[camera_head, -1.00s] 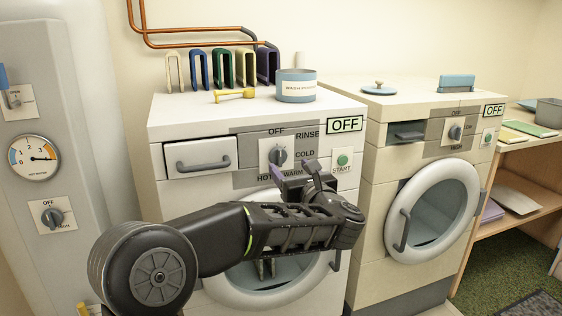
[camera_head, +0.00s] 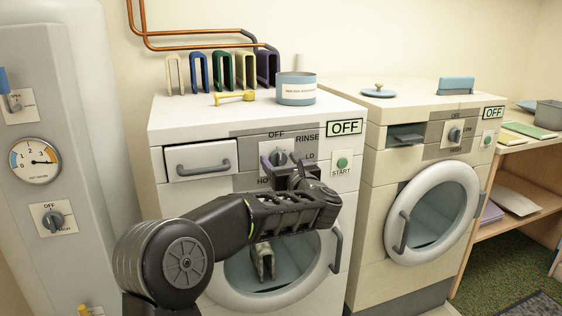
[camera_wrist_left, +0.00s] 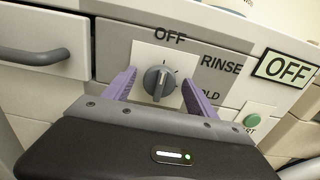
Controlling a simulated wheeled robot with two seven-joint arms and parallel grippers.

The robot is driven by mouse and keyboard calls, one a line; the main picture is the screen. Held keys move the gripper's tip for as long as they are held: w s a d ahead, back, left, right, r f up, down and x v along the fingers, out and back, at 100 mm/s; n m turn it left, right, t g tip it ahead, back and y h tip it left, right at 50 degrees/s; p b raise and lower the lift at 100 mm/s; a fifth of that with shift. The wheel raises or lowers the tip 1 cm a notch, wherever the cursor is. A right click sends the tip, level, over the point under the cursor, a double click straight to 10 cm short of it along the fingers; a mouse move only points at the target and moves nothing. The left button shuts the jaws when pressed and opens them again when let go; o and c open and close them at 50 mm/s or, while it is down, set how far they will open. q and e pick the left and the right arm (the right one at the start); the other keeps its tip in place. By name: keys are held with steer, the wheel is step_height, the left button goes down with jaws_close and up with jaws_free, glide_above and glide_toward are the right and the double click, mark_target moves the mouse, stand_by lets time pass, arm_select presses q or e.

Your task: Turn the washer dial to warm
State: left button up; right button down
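The washer (camera_head: 185,118) stands in the middle of the head view, its display (camera_head: 345,127) reading OFF. Its dial (camera_head: 278,158) is a round grey knob on a pale square plate; in the left wrist view the dial (camera_wrist_left: 159,82) has its grip bar roughly upright, towards the OFF label. My left gripper (camera_head: 281,161) is at the dial. In the left wrist view its purple fingers (camera_wrist_left: 160,84) stand open, one on each side of the dial, with gaps showing. My arm covers the lower labels in the head view, including WARM. My right gripper is not seen.
The green START button (camera_head: 342,163) is right of the dial. The detergent drawer (camera_head: 200,158) with its handle is to the left. A tin (camera_head: 296,90) and a yellow tool (camera_head: 234,98) lie on top. A dryer (camera_head: 376,150) stands to the right, a boiler (camera_head: 75,120) to the left.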

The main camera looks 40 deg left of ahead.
arm_select(q)
steer(key=c, duration=1.2)
steer(key=shift+c, duration=0.2)
